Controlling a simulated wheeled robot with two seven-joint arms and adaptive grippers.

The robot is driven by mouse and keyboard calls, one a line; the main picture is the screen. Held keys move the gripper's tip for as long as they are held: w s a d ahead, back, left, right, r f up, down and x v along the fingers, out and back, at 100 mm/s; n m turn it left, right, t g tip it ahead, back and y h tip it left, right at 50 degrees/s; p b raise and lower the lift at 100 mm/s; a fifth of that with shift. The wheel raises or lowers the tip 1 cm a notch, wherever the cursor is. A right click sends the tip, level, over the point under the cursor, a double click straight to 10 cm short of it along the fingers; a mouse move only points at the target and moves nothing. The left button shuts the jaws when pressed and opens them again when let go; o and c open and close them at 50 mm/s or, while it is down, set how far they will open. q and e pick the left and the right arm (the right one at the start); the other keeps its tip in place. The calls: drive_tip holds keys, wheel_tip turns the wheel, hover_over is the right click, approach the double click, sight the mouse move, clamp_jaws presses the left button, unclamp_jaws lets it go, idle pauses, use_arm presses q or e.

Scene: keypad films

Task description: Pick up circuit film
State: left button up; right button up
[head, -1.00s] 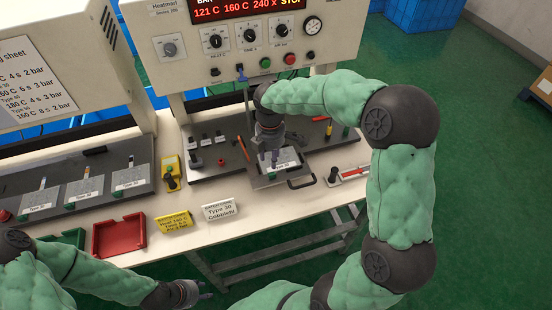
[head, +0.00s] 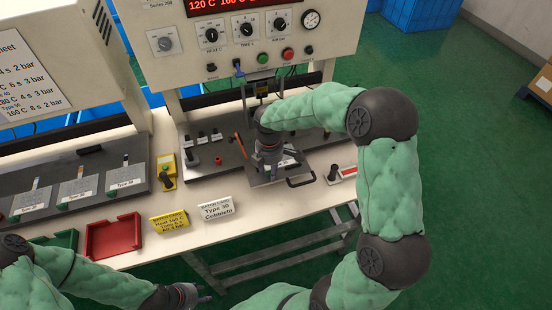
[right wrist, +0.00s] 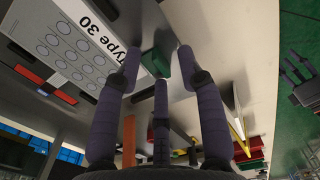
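My right gripper (head: 271,172) points down over the grey slide plate (head: 262,182) with the black handle, under the press. In the right wrist view its fingers (right wrist: 160,75) stand apart, with nothing clearly held between them. A pale sheet with grey round key marks (right wrist: 72,55) and a "Type 30" label lies beside the left finger in that view. In the head view the gripper hides most of it. I cannot tell whether a separate circuit film lies there. My left gripper (head: 203,297) is low in front of the table; its spread fingers show in the right wrist view (right wrist: 294,72).
Three plates with labelled films (head: 75,190) lie at left. A red tray (head: 113,236), a yellow card (head: 168,222) and a white "Type 30" card (head: 216,208) line the front edge. The heat press (head: 250,50) stands close behind my right gripper.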

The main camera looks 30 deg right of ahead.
clamp_jaws()
drive_tip(key=shift+r, duration=0.15)
